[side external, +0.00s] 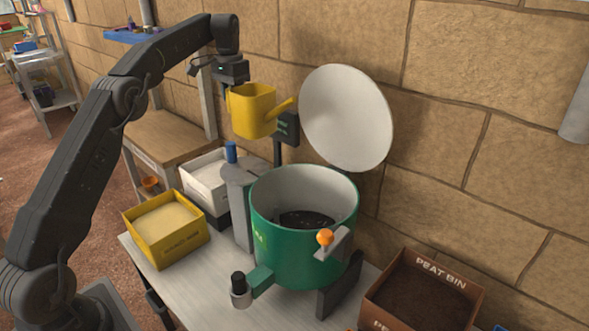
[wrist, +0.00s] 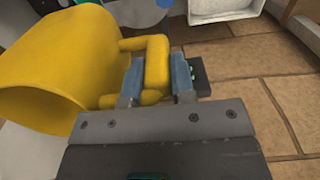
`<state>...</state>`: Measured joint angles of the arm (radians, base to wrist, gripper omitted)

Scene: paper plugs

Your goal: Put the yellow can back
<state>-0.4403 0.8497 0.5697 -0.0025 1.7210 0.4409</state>
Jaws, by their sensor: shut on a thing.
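The yellow can (side external: 252,112), a watering can with a spout pointing right, hangs in the air behind and above the green pot (side external: 290,240). My gripper (side external: 232,84) is at its upper left side. In the wrist view the two fingers of my gripper (wrist: 157,82) are shut on the can's handle. The can's body (wrist: 75,60) fills the left of that view, with its open mouth towards the lower left. The can looks roughly upright in the side view. I cannot tell whether it holds anything.
The pot is open, with dark stuff inside; its round white lid (side external: 346,117) stands raised behind it. A grey pedestal (side external: 243,205) with a blue item, a white box (side external: 208,187) and a yellow box (side external: 165,250) stand left. A wooden table (side external: 165,137) is behind. A peat bin (side external: 455,280) is right.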

